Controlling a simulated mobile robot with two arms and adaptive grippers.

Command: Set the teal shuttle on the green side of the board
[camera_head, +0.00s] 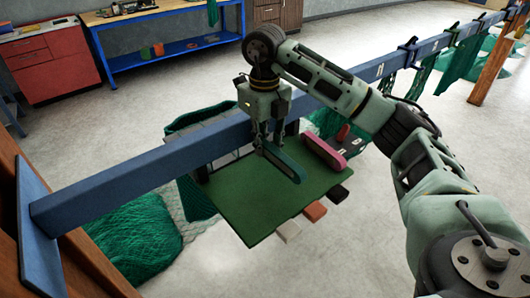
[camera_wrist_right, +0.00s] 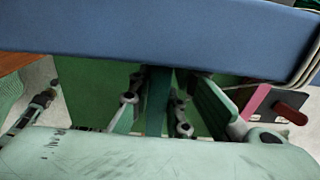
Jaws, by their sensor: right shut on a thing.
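The teal shuttle (camera_head: 285,166) is long and narrow and lies over the green side of the board (camera_head: 245,205). My right gripper (camera_head: 269,143) points down and is shut on its far end. In the right wrist view the teal shuttle (camera_wrist_right: 157,100) runs between the two fingers (camera_wrist_right: 156,108), with the green board (camera_wrist_right: 85,82) below. I cannot tell whether the shuttle touches the board. The board's dark grey side (camera_head: 351,151) is to the right, partly hidden by a pink shuttle. My left gripper is out of view.
The pink shuttle (camera_head: 324,153) lies just right of the teal one, and a red piece (camera_head: 343,132) is beyond it. A blue beam (camera_head: 150,172) crosses close behind the gripper. Small coloured blocks (camera_head: 315,211) line the board's right edge.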

